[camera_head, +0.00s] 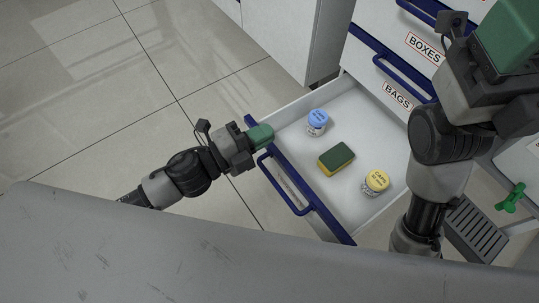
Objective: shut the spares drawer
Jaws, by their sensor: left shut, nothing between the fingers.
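An open drawer (338,224) with a white inside and a blue front edge stands pulled out from the cabinet; its label cannot be read from here. Its blue bar handle (284,190) runs along the outer side of the front. In it lie a blue-lidded jar (317,122), a green and yellow sponge (336,159) and a yellow-lidded jar (376,182). My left gripper (262,134) is shut and empty, with its green fingers at the far left end of the drawer front; I cannot tell if they touch. My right gripper (508,36) is at the upper right, its fingers unclear.
Closed drawers labelled BOXES (424,47) and BAGS (397,96), with blue handles, sit above the open one. A white cabinet (280,32) stands to the left of them. Tiled floor (100,100) is clear at the left. A green object (511,197) is at the right edge.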

